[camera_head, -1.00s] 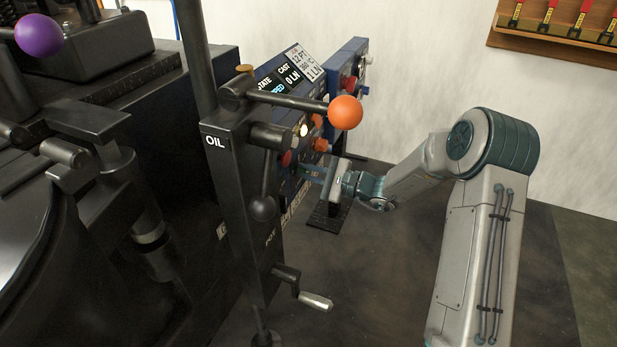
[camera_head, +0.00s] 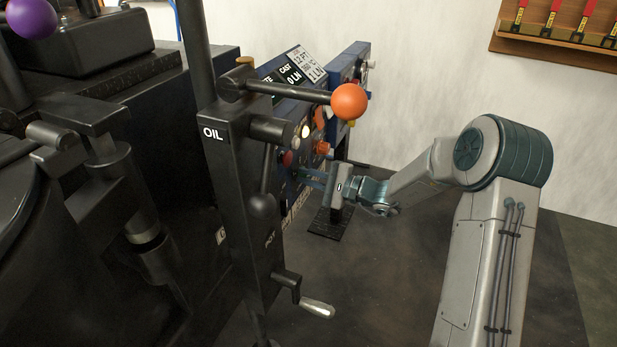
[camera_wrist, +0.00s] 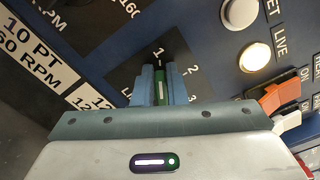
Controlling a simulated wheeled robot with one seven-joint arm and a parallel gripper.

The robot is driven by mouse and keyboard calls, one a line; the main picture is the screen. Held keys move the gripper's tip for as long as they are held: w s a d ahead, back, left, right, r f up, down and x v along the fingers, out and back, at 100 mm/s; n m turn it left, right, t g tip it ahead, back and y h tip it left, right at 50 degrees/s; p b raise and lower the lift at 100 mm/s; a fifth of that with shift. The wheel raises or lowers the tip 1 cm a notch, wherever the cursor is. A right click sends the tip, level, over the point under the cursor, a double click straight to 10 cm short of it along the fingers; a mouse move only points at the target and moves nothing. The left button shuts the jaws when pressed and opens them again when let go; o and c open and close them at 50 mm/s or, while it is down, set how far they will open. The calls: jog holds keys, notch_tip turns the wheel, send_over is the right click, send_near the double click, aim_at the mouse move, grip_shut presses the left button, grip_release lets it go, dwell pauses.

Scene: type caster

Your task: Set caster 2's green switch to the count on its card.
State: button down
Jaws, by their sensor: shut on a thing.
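My gripper (camera_wrist: 159,88) is at the blue control panel (camera_wrist: 205,45), its two fingers shut on the green switch (camera_wrist: 164,88). In the wrist view the green switch shows between the fingers, with a white line along it. The numbers 1, 2 and 3 are printed on a dark patch around it, with 1 just beyond the fingertips. In the head view my gripper (camera_head: 318,181) reaches the panel's lower part, and the switch is hidden there. A white card (camera_head: 312,65) on top of the panel reads 12 PT, 360 °C and 1 LN.
An orange-knobbed lever (camera_head: 349,101) juts out in front of the panel. A black OIL post (camera_head: 232,200) with a crank (camera_head: 316,308) stands left of my arm. In the wrist view an orange switch (camera_wrist: 275,102) and a lit round button (camera_wrist: 255,57) sit to the right.

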jog(key=c, duration=1.5)
grip_release()
jog(key=shift+w+d+f, duration=0.15)
jog(key=shift+d+f, duration=0.05)
jog(key=shift+d, duration=0.1)
jog(key=shift+o, duration=0.2)
jog(key=shift+a, duration=0.1)
jog(key=shift+r, duration=0.1)
jog(key=p+v, duration=0.4)
jog(key=v, duration=1)
jog(key=shift+a, duration=0.15)
